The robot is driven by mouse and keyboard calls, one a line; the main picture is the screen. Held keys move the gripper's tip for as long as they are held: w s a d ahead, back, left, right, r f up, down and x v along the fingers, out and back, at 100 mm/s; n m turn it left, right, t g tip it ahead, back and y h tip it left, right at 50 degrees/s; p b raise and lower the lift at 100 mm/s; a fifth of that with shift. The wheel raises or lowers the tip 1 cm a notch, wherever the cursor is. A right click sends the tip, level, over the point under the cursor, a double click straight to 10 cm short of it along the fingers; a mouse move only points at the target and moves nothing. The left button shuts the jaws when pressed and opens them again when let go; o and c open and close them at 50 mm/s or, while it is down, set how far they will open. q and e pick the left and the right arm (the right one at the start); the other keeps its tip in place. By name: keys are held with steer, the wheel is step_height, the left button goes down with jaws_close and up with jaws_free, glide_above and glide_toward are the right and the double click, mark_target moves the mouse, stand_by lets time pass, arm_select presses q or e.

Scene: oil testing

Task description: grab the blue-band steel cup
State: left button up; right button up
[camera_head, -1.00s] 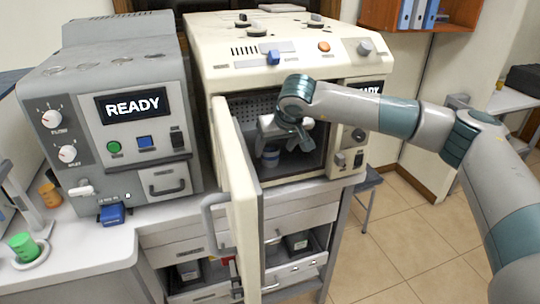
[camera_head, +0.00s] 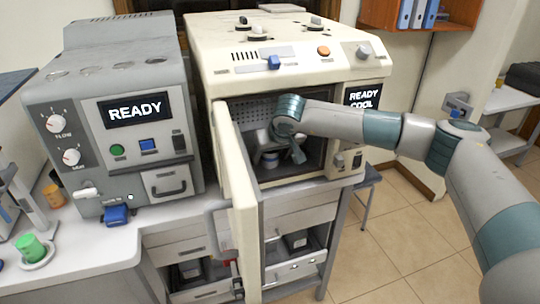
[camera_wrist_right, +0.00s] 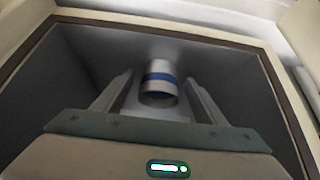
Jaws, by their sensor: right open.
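The blue-band steel cup (camera_head: 270,159) stands inside the open chamber of the cream oven. It also shows in the right wrist view (camera_wrist_right: 159,84), with its blue band around the middle, between and beyond my fingertips. My right gripper (camera_wrist_right: 158,95) is open, with one finger on each side of the cup's line; I cannot tell whether either finger touches it. In the head view my right wrist and gripper (camera_head: 280,146) reach into the chamber and partly hide the cup. My left gripper is not in view.
The cream oven (camera_head: 290,60) has its door (camera_head: 240,200) swung open at the left of the opening. The chamber walls surround my right gripper closely.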

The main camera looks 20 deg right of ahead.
stand_by(0.5)
steer(key=c, duration=1.2)
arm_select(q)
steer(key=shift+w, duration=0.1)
arm_select(e)
steer(key=shift+r, duration=0.1)
